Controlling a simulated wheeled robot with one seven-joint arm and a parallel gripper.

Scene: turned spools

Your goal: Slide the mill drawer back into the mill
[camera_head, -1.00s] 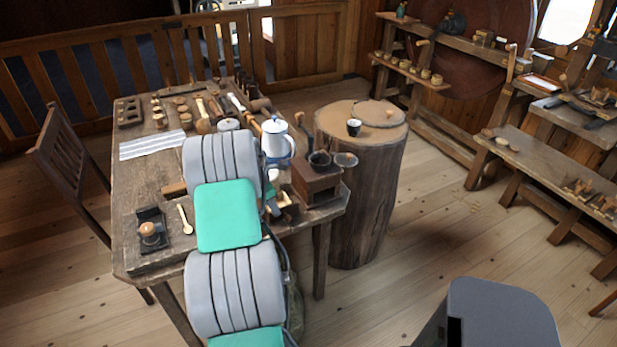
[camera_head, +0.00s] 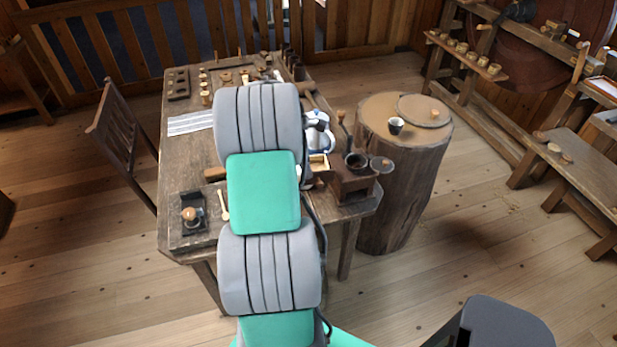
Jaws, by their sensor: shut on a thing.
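The mill (camera_head: 352,180) is a dark brown wooden box with a dark bowl on top and a crank with a wooden knob. It stands upright at the right front corner of the table. A small open box with a pale inside, which looks like the mill drawer (camera_head: 318,162), shows just left of the mill, outside it. Its lower part is partly covered by my arm, and I cannot tell whether it touches the mill. My gripper is hidden behind my grey and green arm links, so its jaws and their hold do not show.
The wooden table (camera_head: 185,155) carries a striped cloth (camera_head: 190,123), a wooden spoon (camera_head: 223,205), a black tamper stand (camera_head: 190,213) and a white-blue pot (camera_head: 319,133). A chair (camera_head: 122,140) stands at left.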

